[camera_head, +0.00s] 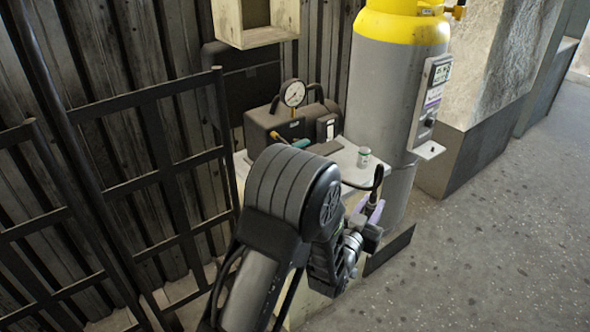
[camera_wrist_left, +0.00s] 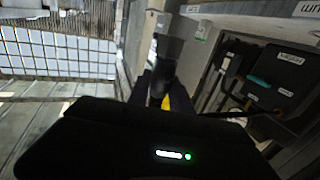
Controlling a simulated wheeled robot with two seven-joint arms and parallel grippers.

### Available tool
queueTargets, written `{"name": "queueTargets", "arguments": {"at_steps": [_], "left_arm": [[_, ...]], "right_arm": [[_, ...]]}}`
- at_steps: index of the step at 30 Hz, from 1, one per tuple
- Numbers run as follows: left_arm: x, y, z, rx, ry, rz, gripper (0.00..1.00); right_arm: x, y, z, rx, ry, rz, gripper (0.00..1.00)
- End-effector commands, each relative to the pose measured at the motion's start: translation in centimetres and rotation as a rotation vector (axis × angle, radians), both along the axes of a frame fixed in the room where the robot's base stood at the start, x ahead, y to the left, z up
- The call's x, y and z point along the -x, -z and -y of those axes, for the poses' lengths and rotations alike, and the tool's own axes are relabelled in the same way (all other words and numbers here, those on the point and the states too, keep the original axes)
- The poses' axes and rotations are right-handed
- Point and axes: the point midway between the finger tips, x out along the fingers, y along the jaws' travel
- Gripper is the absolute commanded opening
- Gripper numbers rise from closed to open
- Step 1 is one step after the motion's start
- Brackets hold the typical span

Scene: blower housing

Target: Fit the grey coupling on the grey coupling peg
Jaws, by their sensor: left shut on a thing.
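My left gripper (camera_head: 370,213), with purple fingers, is shut on a dark grey coupling (camera_head: 374,198) at the end of a black hose. The hose loops up above the fingers and back toward the shelf. The gripper is in front of the shelf's right end, beside the big grey cylinder. In the left wrist view the held coupling (camera_wrist_left: 166,62) appears as a dark upright piece in the middle. I cannot pick out the grey coupling peg for certain in either view. My right gripper is not in view.
A yellow-topped grey cylinder (camera_head: 395,95) carries a control box (camera_head: 432,100). A black railing (camera_head: 150,180) stands left. Open floor lies right.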

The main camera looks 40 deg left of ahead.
Motion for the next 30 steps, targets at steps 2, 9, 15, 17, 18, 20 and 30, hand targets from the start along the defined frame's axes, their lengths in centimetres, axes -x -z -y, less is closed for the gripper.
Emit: {"name": "queueTargets", "arguments": {"at_steps": [2, 9, 15, 17, 18, 20, 30], "left_arm": [[-1.1, 1.0, -3.8, 0.010, -0.071, 0.003, 0.00], [-2.7, 1.2, -16.1, 0.008, -0.272, 0.005, 0.00], [-2.3, 0.0, -23.2, -0.011, -0.378, 0.009, 0.00], [-2.2, -0.3, -24.3, -0.014, -0.393, 0.009, 0.00], [-2.1, -0.4, -24.7, -0.016, -0.399, 0.010, 0.00], [-2.1, -0.5, -25.0, -0.018, -0.403, 0.010, 0.00], [-2.1, -0.5, -25.0, -0.018, -0.403, 0.009, 0.00]], "right_arm": [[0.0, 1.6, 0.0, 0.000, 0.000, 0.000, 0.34], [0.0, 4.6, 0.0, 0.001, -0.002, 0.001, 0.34], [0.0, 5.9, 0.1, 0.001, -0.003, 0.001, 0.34], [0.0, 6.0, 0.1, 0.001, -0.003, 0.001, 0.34], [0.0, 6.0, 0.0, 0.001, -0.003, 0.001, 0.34], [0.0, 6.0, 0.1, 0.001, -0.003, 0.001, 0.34], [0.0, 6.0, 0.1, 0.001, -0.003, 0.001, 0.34]]}}
